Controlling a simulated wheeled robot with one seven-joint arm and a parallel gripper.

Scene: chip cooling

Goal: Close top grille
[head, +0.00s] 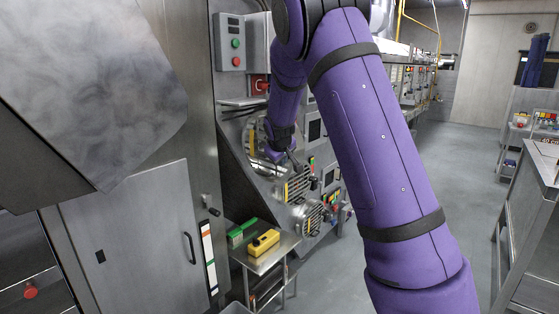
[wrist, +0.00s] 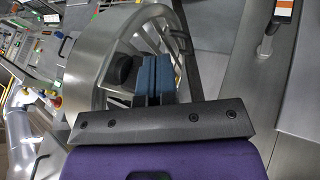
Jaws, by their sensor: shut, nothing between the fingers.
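The top grille (head: 254,140) is a round metal fitting on the sloped machine front in the head view, partly hidden by my purple arm. In the wrist view its wide metal ring (wrist: 88,68) fills the left and middle, with slats and a dark interior inside. My gripper (wrist: 153,62) has its two blue-grey fingers together and empty, overlapping the ring's opening in the picture. In the head view my gripper (head: 292,160) is small beside the top grille's lower right. I cannot tell whether the fingers touch the grille, or how far it stands open.
Lower round grilles (head: 298,185) sit below on the same machine. A small metal side table (head: 268,262) holds a green item (head: 241,231) and a yellow box (head: 263,243). A steel cabinet (head: 135,240) stands at left. The floor (head: 470,165) at right is clear.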

